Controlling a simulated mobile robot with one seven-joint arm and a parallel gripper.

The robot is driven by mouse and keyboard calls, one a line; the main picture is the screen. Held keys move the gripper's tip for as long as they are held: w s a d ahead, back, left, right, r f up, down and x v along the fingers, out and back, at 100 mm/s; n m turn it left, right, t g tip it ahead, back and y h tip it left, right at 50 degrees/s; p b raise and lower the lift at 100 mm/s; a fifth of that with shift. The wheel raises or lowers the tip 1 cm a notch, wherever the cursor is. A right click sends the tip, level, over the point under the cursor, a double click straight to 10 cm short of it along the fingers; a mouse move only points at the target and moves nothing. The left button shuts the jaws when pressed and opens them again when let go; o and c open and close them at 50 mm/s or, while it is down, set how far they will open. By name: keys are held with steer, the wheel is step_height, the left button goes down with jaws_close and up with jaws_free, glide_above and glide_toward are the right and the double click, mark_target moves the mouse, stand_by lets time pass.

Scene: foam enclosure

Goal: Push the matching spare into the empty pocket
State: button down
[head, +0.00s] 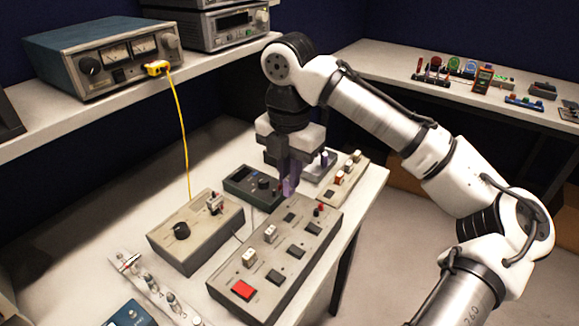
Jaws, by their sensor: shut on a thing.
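My gripper (289,188) points down over the far end of the long grey panel box (226,282). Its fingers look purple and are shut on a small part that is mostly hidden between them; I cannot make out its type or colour. Whether the fingertips touch the panel is unclear. A beige strip (322,201) behind it holds small white, orange and red parts (349,166) and one dark slot.
A grey box with a black knob (181,231) stands left of the panel, and a dark meter (254,187) stands behind. A yellow cable (181,120) hangs from the shelf instrument (108,58). A strip of fittings (159,292) and a blue box (130,316) lie front left.

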mark_target(289, 193)
steer(key=shift+f+b, duration=1.1)
steer(key=shift+f, duration=1.6)
steer(key=shift+p, duration=1.2)
steer(key=shift+f+b, duration=0.55)
steer(key=shift+f, duration=1)
steer(key=c, duration=1.4)
jaws_free()
steer(key=shift+r, duration=0.1)
step_height(289, 193, up, 14)
steer(key=shift+f, duration=0.2)
